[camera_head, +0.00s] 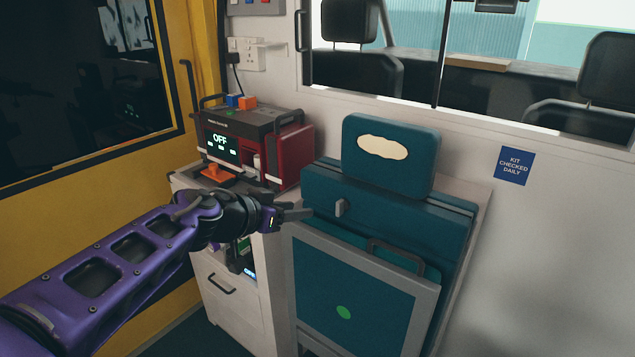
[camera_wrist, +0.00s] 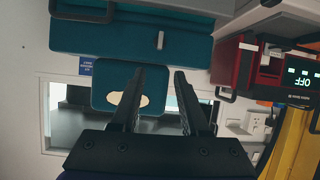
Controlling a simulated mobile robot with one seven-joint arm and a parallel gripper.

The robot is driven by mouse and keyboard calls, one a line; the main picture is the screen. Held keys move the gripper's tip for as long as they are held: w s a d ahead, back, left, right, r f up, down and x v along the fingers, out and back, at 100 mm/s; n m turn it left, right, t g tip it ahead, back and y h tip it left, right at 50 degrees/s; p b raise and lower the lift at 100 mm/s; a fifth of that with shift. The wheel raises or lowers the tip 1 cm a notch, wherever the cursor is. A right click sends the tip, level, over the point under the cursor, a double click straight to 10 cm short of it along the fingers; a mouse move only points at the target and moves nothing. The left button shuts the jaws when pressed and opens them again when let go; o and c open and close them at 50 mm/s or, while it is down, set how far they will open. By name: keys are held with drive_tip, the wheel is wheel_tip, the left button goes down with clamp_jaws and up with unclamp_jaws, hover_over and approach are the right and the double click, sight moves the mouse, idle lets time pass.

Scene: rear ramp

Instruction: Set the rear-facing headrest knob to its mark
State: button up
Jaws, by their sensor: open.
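The teal headrest (camera_head: 382,162) with a cream oval patch stands on top of the folded teal seat. A small grey knob (camera_head: 341,207) sits on the seat back's upper panel, below and left of the headrest. It looks like an upright bar, and I cannot make out a mark beside it. My gripper (camera_head: 298,214) is open and empty, just left of the knob in the head view. In the wrist view, which is upside down, the open fingers (camera_wrist: 156,97) show with the knob (camera_wrist: 160,40) beyond them and the headrest (camera_wrist: 115,88) behind the left finger.
A red and black device (camera_head: 255,145) reading OFF stands on the white cabinet (camera_head: 225,290) at left. A black handle (camera_head: 395,255) juts from the folded seat. A window with a black frame lies behind.

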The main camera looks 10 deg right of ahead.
drive_tip(key=b, duration=0.2)
approach(339, 202)
drive_tip(key=shift+m+h, duration=0.3)
drive_tip(key=shift+m, duration=0.1)
drive_tip(key=x, duration=0.9)
drive_tip(key=shift+a+f, duration=0.1)
drive_tip(key=shift+a, duration=0.15)
clamp_jaws()
